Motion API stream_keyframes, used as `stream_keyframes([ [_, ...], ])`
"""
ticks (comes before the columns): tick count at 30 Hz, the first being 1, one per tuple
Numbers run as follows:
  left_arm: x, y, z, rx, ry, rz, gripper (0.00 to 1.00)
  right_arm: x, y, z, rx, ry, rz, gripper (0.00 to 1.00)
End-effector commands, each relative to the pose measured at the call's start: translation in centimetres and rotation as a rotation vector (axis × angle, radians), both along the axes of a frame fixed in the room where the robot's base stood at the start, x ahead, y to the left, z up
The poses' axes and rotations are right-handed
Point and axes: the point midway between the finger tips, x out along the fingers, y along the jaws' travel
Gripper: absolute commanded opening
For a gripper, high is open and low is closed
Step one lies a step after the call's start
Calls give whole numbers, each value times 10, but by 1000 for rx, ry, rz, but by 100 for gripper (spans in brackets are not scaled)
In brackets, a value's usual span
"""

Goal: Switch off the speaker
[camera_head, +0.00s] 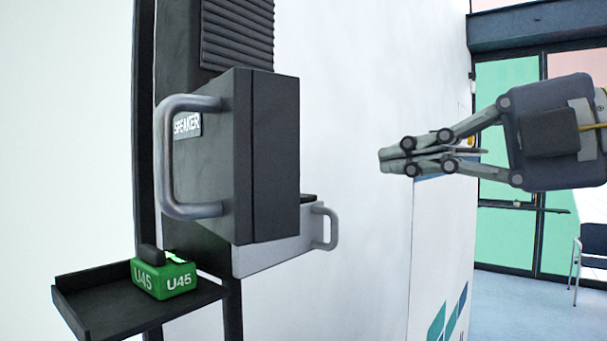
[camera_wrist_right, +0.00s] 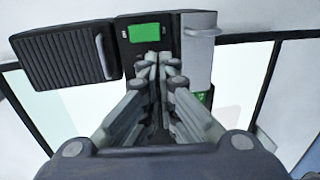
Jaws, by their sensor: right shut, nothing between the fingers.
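A dark box labelled SPEAKER (camera_head: 268,150), with a grey bar handle (camera_head: 167,160), projects from a dark upright column in the head view. In the right wrist view a dark ribbed box (camera_wrist_right: 66,54) stands at the left. A lit green panel (camera_wrist_right: 144,32) shows beside it, above my fingertips. No switch can be made out clearly. My right gripper (camera_head: 384,160) is shut and empty, in the air to the right of the speaker box and apart from it. Its closed fingers fill the middle of the wrist view (camera_wrist_right: 160,60). My left gripper is not in view.
A green block marked U45 (camera_head: 163,278) sits on a small dark shelf (camera_head: 90,305) below the speaker box. A light grey part with a handle (camera_head: 325,227) sticks out below the box. A white panel (camera_head: 437,255) stands under my right gripper. A chair (camera_head: 590,255) is far right.

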Motion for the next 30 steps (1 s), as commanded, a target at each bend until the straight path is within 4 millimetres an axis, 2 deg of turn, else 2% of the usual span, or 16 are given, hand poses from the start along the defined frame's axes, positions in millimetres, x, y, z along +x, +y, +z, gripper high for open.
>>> stream_keyframes([
  [9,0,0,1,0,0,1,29,1,1,0,-1,1,2,0],
  [14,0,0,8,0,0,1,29,8,12,-1,-2,4,3,0],
  [27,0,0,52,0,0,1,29,60,85,-13,-1,3,7,0],
  [30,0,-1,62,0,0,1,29,69,97,-15,0,3,6,0],
])
